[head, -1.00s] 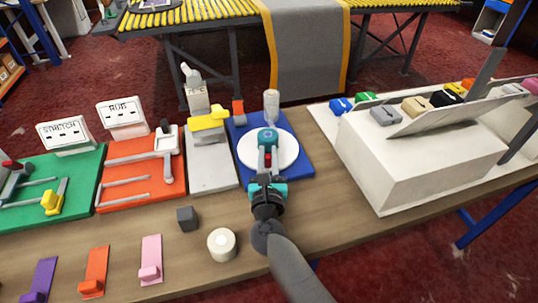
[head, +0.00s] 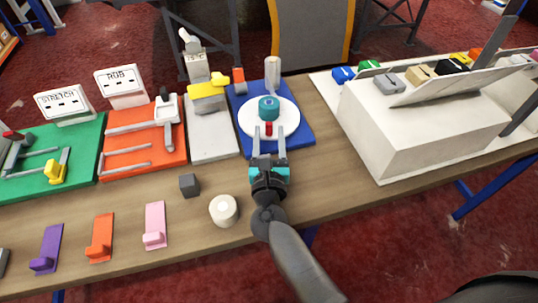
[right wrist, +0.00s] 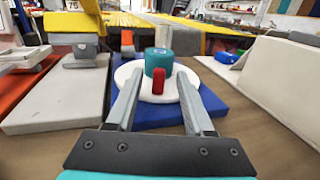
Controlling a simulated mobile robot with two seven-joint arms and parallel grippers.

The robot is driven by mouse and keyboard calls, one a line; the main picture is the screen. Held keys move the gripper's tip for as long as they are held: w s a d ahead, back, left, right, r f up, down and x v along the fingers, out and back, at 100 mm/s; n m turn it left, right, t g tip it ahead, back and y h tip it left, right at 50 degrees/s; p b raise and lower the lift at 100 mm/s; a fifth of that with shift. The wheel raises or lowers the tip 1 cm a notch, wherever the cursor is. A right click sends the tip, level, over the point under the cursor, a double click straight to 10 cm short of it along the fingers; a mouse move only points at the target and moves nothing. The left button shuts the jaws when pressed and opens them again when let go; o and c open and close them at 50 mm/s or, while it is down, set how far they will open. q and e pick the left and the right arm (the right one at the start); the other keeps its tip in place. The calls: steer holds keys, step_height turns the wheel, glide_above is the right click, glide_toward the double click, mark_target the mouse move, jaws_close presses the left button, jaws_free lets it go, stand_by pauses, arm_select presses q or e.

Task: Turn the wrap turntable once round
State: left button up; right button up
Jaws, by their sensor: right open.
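The wrap turntable is a white disc (head: 286,121) on a blue base (head: 302,139). A teal roll (head: 269,107) stands on the disc, with a small red peg (head: 269,129) in front of it. A pale upright post (head: 272,72) stands at the back of the base. My right gripper (head: 269,142) is open, its two fingers apart on either side of the red peg's line, at the disc's front edge. In the right wrist view the red peg (right wrist: 158,80) shows between the open fingers (right wrist: 157,105), not gripped. My left gripper is not in view.
Left of the turntable are a grey station (head: 212,141) with a yellow part, an orange RUB board (head: 148,155) and a green STRETCH board (head: 85,150). A white box (head: 410,140) stands right. A white roll (head: 223,211) and dark cube (head: 189,184) lie in front.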

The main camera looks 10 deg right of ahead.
steer(key=v, duration=0.8)
steer(key=shift+w, duration=0.1)
